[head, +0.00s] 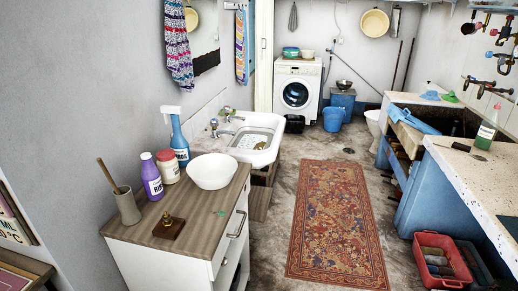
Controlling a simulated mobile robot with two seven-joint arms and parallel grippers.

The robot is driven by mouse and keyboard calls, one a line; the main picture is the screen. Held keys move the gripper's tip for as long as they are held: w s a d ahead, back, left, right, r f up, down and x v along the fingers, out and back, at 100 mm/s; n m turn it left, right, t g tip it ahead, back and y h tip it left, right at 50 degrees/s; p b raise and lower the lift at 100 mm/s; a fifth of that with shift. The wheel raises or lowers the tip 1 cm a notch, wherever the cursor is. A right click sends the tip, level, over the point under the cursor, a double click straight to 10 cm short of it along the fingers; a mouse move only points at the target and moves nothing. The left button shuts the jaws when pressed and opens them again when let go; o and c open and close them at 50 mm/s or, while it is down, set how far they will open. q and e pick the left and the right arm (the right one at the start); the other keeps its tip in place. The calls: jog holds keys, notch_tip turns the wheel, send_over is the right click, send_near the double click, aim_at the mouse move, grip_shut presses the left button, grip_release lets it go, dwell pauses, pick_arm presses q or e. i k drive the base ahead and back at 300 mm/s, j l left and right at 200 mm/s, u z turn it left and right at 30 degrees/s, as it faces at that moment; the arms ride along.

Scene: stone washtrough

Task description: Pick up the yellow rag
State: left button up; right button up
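I cannot make out a yellow rag in the head view. A blue cloth (416,122) lies at the edge of the trough on the right. A small light-blue item (430,95) and a green item (448,97) lie on the counter behind it. The white sink (272,157) at centre left holds a greyish thing (252,141) too small to identify. Neither of my grippers is in view.
A red patterned rug (335,225) covers the middle floor. A red crate (440,262) stands at lower right below the pale counter (480,175).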

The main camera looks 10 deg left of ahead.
aim_at(260, 146)
jog(key=i+l+u, duration=0.15)
jog(key=i+l, duration=0.25)
jog(key=i, duration=0.35)
jog(key=i+l+u, duration=0.2)
jog(key=i+l, duration=0.25)
jog(key=i, duration=0.3)
jog(key=i+l+u, duration=0.15)
jog(key=i+l, duration=0.45)
jog(key=i, duration=0.1)
